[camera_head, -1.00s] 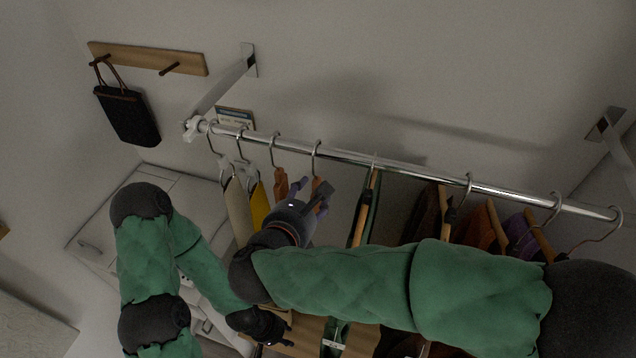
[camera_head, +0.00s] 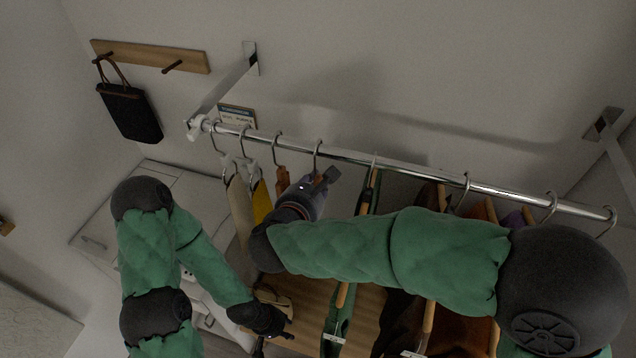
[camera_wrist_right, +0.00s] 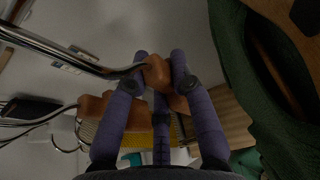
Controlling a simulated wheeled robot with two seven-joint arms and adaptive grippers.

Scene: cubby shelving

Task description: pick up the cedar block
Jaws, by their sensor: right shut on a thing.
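The cedar block (camera_wrist_right: 155,72) is a small reddish-brown wooden piece on a curved metal hook. In the right wrist view it sits between the purple fingers of my right gripper (camera_wrist_right: 160,78), which is shut on it. The hook runs up to the metal rail. In the head view my right gripper (camera_head: 322,182) is just below the rail and hides most of the block. My left gripper (camera_head: 276,334) is low, away from the rail, with its fingers apart and nothing seen between them.
The rail (camera_head: 400,167) carries several hangers with clothes. A green garment (camera_head: 365,210) hangs close right of my right gripper, and another reddish-brown piece (camera_head: 282,180) hangs close left. A black bag (camera_head: 130,112) hangs from a wall peg board. A white cabinet (camera_head: 105,215) stands lower left.

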